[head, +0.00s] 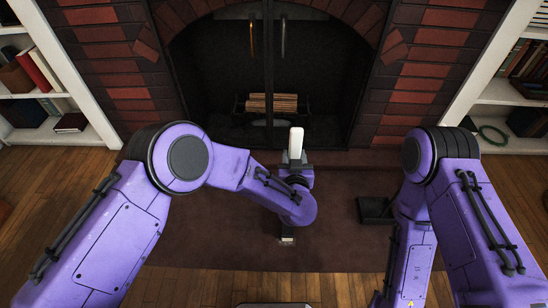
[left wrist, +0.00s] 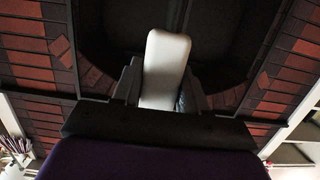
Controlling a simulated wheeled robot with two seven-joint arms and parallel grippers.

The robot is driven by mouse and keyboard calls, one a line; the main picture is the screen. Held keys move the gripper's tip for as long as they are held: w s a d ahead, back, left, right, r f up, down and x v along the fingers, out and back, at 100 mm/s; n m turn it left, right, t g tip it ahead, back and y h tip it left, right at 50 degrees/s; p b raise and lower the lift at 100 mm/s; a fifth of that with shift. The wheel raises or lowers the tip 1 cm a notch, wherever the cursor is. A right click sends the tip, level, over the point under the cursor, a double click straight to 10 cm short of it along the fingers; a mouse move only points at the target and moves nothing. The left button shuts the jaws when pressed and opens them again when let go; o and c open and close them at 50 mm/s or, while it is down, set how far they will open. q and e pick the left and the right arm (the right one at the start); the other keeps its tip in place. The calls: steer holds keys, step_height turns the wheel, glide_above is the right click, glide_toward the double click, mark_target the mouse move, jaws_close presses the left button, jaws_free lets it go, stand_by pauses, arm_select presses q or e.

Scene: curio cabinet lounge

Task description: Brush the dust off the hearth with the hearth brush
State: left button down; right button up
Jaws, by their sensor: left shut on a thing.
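My left gripper (head: 297,158) is shut on a white, rounded, upright piece, which looks like the handle of the hearth brush (head: 296,142). In the left wrist view the white piece (left wrist: 166,68) stands between the two dark fingers. No bristles show clearly; my left forearm hides what lies behind it. The hearth (head: 215,225) is a dark brown slab in front of the fireplace, and my left gripper is above it. I cannot make out dust on it. My right arm reaches down at the right, and its gripper does not show.
A flat dark object (head: 374,210) lies on the hearth beside my right arm. A small pale-and-dark piece (head: 288,239) shows near the front edge. White bookshelves (head: 95,110) stand at both sides.

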arm_select(q)
steer(key=d+b, duration=0.7)
steer(key=d, duration=0.5)
steer(key=a+p, duration=1.1)
steer(key=a, duration=2.1)
steer(key=shift+w, duration=0.35)
